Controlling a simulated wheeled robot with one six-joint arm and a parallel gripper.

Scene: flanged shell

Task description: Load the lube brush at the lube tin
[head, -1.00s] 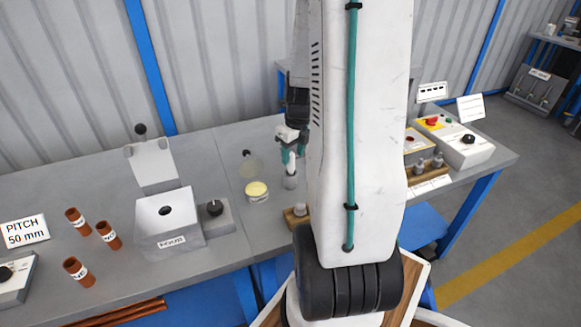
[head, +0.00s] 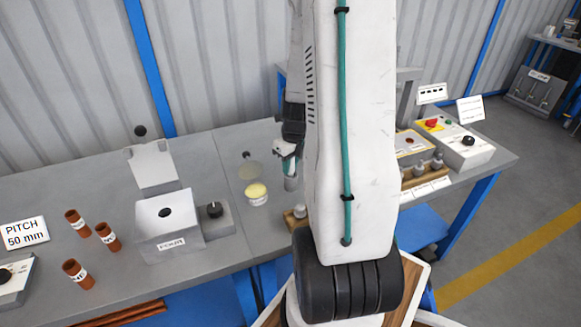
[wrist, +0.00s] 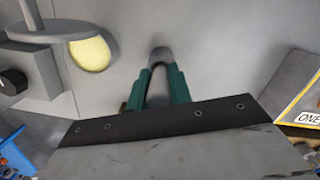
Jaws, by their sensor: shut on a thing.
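The lube tin (head: 257,194) is a small round tin with a pale yellow top, on the bench left of my gripper. Its yellow top also shows in the wrist view (wrist: 90,54), at the upper left, partly covered by a grey disc. My gripper (head: 287,160) has teal fingers and is shut on a slim grey piece, apparently the lube brush (head: 291,183). In the wrist view a grey rounded end of it (wrist: 161,54) shows beyond the fingertips (wrist: 159,75). It is right of the tin and apart from it. Its bristles cannot be made out.
A grey disc with a dark knob (head: 250,170) stands just behind the tin. A grey box with a raised lid (head: 172,225) and orange-brown tubes (head: 108,236) are farther left. A wooden block (head: 297,218) is in front. A control box (head: 455,141) stands right.

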